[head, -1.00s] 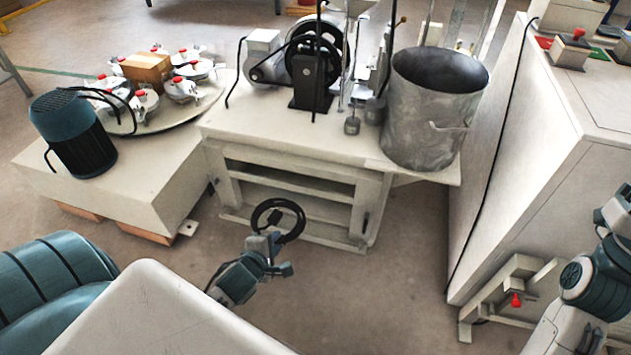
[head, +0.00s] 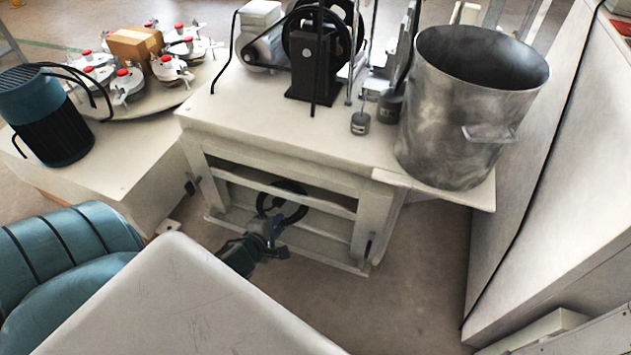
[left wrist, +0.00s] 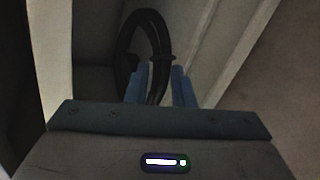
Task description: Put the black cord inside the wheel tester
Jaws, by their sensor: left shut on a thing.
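The black cord (head: 292,211) is a coiled loop in my left gripper (head: 268,231), at the front opening of the wheel tester (head: 195,165), a pale bench with a belt wheel and motor on top. The upper part of the loop is behind the tester's front crossbar, so the cord reaches partly into the opening. In the left wrist view the cord (left wrist: 140,38) stands up between the fingers of the left gripper (left wrist: 160,85), which is shut on it. My right gripper is not in view.
A metal bucket (head: 440,130) stands on the tester's right end. A tall pale cabinet (head: 560,190) stands at the right. Floor is clear before the tester.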

